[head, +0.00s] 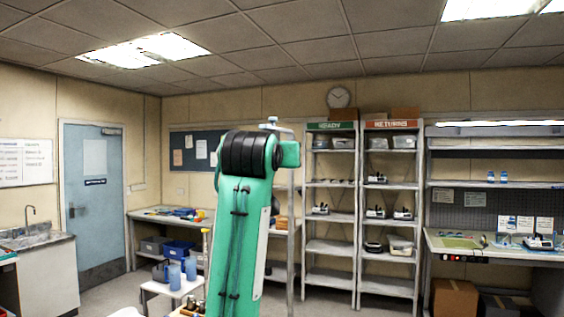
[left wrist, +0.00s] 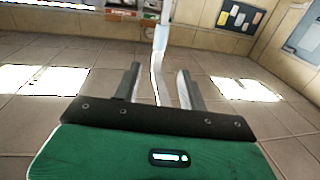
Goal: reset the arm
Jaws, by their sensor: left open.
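In the head view a green arm link of mine with a black ribbed joint rises through the middle and hides part of the room behind it. My left gripper's jaws cannot be made out there. In the left wrist view my left gripper (left wrist: 158,82) is open, its two grey fingers apart. A pale pole (left wrist: 160,45) shows beyond and between the fingers; whether it is within their reach I cannot tell. My right gripper is in neither view.
Behind my arm stand the READY shelf (head: 330,247) and the RETURNS shelf (head: 388,286), holding several small devices and bins. A workbench (head: 500,255) is at the right. A door (head: 92,200) and sink (head: 35,238) are at the left. A small white table (head: 170,288) holds blue containers.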

